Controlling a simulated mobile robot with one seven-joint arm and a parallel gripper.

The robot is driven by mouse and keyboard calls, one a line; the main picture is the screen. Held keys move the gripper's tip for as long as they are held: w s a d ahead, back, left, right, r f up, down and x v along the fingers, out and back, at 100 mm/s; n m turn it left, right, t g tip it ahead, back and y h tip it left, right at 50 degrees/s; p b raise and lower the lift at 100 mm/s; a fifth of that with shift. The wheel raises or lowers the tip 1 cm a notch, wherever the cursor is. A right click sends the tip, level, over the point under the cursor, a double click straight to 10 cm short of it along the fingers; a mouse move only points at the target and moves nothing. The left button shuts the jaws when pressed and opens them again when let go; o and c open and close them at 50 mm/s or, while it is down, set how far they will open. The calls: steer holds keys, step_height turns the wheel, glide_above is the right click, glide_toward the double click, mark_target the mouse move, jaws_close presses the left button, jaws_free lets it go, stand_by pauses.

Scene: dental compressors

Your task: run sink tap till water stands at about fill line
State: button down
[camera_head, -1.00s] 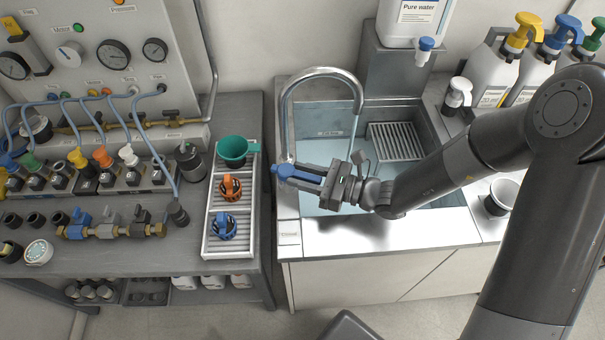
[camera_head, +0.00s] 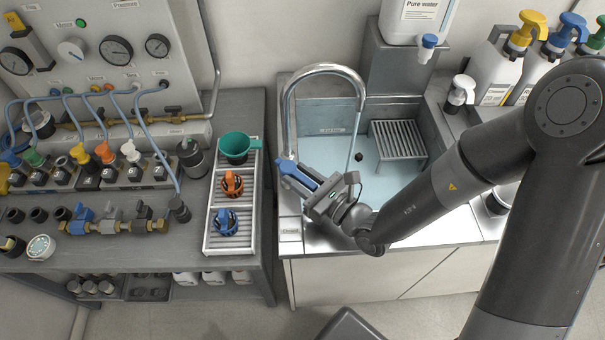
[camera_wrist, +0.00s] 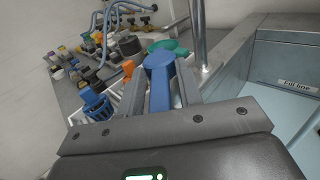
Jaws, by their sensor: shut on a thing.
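My gripper (camera_head: 298,180) is shut on the blue tap lever (camera_head: 287,165) at the left edge of the sink. The lever also shows between the fingers in the wrist view (camera_wrist: 160,75). The chrome tap spout (camera_head: 325,70) arches over the sink (camera_head: 330,112), and a thin stream (camera_head: 352,145) falls from it. Pale blue water (camera_head: 385,180) lies in the basin. The fill line label (camera_wrist: 297,86) is on the basin wall, just above the water in the wrist view; the exact gap is hard to tell. My arm hides the basin's front part.
A grey slatted rack (camera_head: 398,138) stands in the basin's right part. Left of the sink, a white tray (camera_head: 212,243) holds a green cup (camera_head: 238,147) and orange and blue knobs. A pure water container (camera_head: 415,20) stands behind. Bottles stand at the right.

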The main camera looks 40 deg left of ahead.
steer(key=shift+s+a+r+m+t, duration=0.1)
steer(key=shift+s+m+t, duration=0.1)
steer(key=shift+m+t, duration=0.45)
steer(key=c, duration=1.4)
jaws_free()
steer(key=shift+o, duration=0.2)
steer(key=shift+w+n, duration=0.1)
steer(key=shift+n, duration=0.15)
